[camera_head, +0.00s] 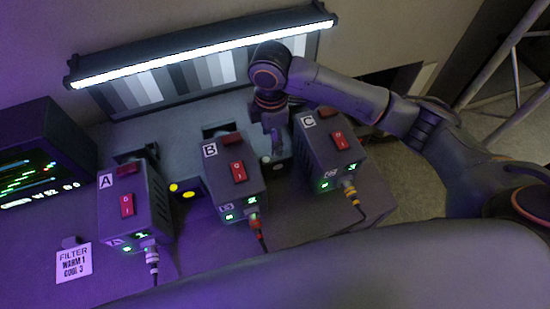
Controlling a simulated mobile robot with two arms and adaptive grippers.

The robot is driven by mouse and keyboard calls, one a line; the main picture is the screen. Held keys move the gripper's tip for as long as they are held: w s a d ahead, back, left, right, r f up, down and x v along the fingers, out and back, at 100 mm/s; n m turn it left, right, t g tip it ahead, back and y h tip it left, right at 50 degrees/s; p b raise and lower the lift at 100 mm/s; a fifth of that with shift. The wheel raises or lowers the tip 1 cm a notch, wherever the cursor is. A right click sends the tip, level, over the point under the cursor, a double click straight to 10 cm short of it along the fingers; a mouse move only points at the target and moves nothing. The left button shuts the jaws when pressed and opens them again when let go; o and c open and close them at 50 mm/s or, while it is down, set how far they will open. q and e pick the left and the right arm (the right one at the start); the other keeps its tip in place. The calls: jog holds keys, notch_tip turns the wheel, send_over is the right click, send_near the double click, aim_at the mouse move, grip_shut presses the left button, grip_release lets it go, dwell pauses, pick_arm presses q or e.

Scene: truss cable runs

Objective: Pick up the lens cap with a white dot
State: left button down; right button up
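A small pale dot, possibly the white dot of a lens cap (265,159), shows low between boxes B and C. Its dark cap body is hard to make out. Two more yellow dots, at left (173,187) and right (188,194), lie between boxes A and B. My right gripper (275,146) points down behind and between boxes B and C, close above the pale dot. Its fingertips are small and dark, so I cannot tell whether they are open or hold anything. My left gripper is not in view.
Box A (128,204), box B (234,177) and box C (329,152) stand on the table, with cables at their fronts. A lit bar (200,50) and grey chart (140,92) stand behind. A monitor (40,165) and filter card (74,262) are at left.

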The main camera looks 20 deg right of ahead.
aim_at(276, 164)
notch_tip(276, 164, down, 4)
jog(key=shift+r, duration=0.1)
jog(key=shift+f, duration=0.3)
jog(key=shift+f+p, duration=0.3)
jog(key=shift+p, duration=0.05)
notch_tip(276, 164, down, 4)
jog(key=shift+s+r+p, duration=0.15)
jog(key=shift+r+p, duration=0.1)
jog(key=shift+p, duration=0.35)
jog(key=shift+f, duration=0.55)
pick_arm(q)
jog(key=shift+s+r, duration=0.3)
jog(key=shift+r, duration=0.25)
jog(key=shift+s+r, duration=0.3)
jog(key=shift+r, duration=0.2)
pick_arm(e)
grip_shut()
